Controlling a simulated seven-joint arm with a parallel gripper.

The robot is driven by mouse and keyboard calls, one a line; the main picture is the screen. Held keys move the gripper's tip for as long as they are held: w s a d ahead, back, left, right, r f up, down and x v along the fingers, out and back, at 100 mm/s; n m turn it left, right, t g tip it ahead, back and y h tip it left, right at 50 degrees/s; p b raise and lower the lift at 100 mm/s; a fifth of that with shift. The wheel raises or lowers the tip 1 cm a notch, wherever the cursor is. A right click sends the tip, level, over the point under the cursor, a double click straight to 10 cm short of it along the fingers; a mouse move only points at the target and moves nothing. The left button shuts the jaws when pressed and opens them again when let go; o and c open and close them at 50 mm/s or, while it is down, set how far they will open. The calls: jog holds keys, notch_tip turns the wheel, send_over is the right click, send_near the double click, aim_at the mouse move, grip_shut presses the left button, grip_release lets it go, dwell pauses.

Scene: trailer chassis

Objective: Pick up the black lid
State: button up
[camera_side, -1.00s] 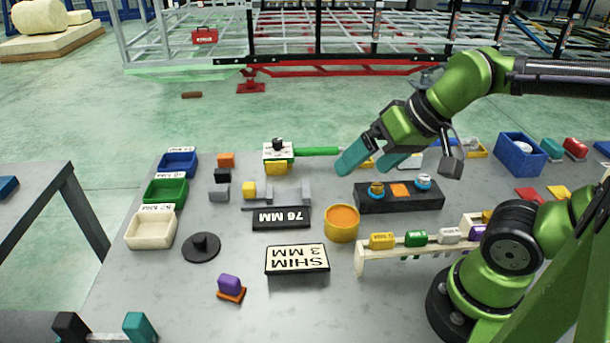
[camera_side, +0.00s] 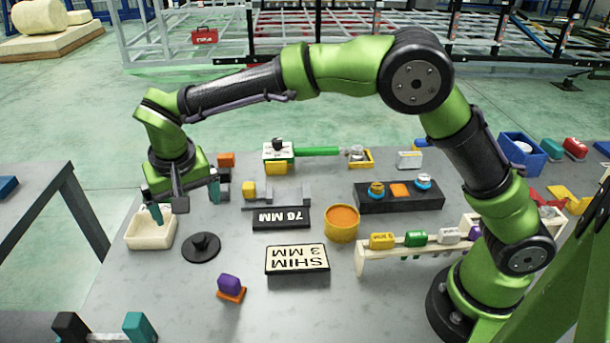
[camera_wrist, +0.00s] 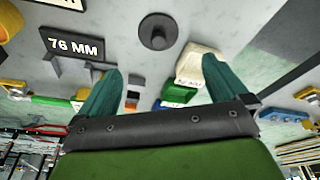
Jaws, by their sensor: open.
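The black lid (camera_side: 202,247) is a flat round disc with a raised knob. The lid is apart from both fingers.
The white bin (camera_side: 150,236) stands left of the lid, close under one finger. The 76 MM plate (camera_side: 281,218), the SHIM 3 MM plate (camera_side: 297,259) and a purple block (camera_side: 229,283) lie to the right and front. Bare table surrounds the lid.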

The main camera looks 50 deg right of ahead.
jog(key=r, duration=0.1)
jog(key=m, duration=0.1)
send_over(198, 237)
jog(key=s, duration=0.2)
jog(key=f, duration=0.7)
jog(key=a+f, duration=0.1)
jog(key=f, duration=0.2)
jog(key=shift+w+f, duration=0.1)
jog(key=shift+f, duration=0.3)
jog(key=shift+d+x, duration=0.2)
jog(key=shift+x, duration=2.55)
jog(key=shift+w, duration=0.2)
jog(key=shift+r, duration=0.1)
jog(key=c, duration=0.7)
jog(key=shift+c, duration=0.3)
